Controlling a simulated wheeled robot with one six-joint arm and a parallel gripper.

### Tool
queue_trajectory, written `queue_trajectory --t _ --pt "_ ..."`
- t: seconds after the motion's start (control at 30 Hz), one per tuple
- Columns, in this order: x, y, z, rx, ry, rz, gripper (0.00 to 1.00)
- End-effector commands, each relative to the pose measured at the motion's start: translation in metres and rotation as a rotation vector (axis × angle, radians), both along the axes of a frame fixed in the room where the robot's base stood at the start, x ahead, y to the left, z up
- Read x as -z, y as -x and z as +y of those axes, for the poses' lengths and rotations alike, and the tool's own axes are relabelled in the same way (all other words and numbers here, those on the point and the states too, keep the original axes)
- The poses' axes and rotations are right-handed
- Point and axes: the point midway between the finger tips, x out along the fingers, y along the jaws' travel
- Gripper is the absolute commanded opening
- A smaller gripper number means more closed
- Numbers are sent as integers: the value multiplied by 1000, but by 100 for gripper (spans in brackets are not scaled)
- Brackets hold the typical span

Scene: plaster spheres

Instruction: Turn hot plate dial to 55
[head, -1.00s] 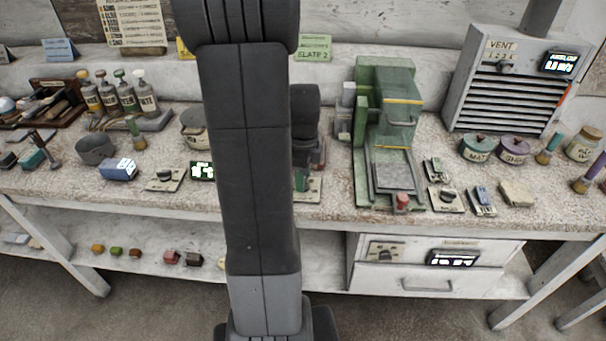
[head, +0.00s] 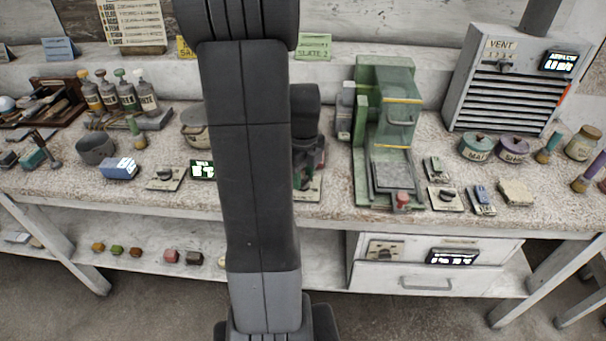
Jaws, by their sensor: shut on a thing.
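My arm crosses the middle of the head view and hides much of the bench behind it. My gripper (head: 309,160) shows only in part, to the right of my arm, pointing down over a pale plate (head: 314,190) near the bench's front edge. It is shut on a dial there; the fingertips and the dial are mostly hidden. A small lit display (head: 202,170) stands just left of my arm, its digits too blurred to read. Another plate with a dark dial (head: 165,175) lies left of that display. I cannot make out the hot plate's label.
A green machine with a glass shield (head: 385,120) and a red knob (head: 402,200) stands close right of my gripper. A vent box (head: 510,85) and lidded jars are farther right.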

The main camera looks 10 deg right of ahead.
Motion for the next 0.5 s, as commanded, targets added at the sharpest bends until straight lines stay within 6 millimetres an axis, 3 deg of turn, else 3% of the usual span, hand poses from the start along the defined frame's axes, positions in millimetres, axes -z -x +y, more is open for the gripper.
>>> queue_trajectory --t 0.2,0.23,0.3,0.5 --pt "-1 -1 0 -1 2 -3 14" --pt "-1 -1 0 -1 1 -2 42" --pt "-1 -1 0 -1 1 -2 56" --pt "0 0 0 -1 1 -1 58"
